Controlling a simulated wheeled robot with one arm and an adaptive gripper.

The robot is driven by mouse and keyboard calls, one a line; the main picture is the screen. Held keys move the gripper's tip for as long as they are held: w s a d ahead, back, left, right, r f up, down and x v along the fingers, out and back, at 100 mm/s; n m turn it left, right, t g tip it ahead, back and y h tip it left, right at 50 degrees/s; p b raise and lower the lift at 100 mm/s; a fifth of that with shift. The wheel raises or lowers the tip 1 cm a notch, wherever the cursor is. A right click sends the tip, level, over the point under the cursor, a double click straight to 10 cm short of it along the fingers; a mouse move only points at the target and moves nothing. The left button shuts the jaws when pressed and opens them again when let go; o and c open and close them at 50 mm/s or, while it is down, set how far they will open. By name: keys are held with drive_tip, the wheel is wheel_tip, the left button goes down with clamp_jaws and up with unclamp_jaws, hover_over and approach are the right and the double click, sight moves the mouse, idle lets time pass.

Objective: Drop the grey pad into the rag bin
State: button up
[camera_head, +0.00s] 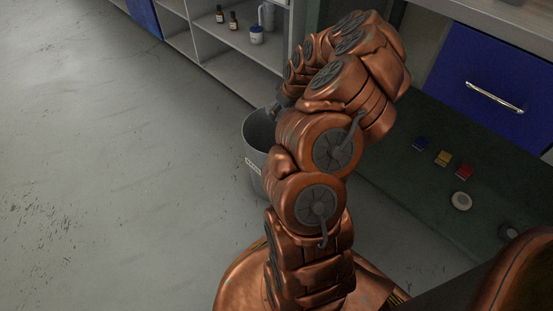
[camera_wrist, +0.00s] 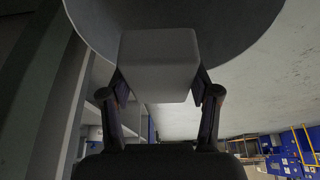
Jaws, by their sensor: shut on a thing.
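My gripper (camera_wrist: 161,88) is shut on the grey pad (camera_wrist: 158,62), a pale block held between its two dark fingers in the wrist view. The curved grey wall of the rag bin (camera_wrist: 235,28) shows behind and around the pad there. In the head view the rag bin (camera_head: 254,170) stands on the floor, a grey round bin with a white label on its side. My copper arm covers its right part. My gripper is mostly hidden behind the arm, near the bin's rim, and the pad cannot be made out there. Whether the pad is below the rim I cannot tell.
An open shelf unit (camera_head: 215,47) with small bottles (camera_head: 233,20) and a jug stands behind the bin. At right are a blue drawer (camera_head: 490,100) and a dark low surface with small coloured boxes (camera_head: 442,158) and a pale disc (camera_head: 461,201). The floor at left is clear.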

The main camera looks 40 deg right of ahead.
drive_tip(key=shift+f+b, duration=0.95)
drive_tip(key=shift+f, duration=1.85)
drive_tip(key=o, duration=1.2)
drive_tip(key=shift+r, duration=0.15)
drive_tip(key=v, duration=1.1)
drive_tip(key=shift+s+a+r, duration=0.1)
drive_tip(key=shift+s+r, duration=0.05)
drive_tip(key=shift+r, duration=0.2)
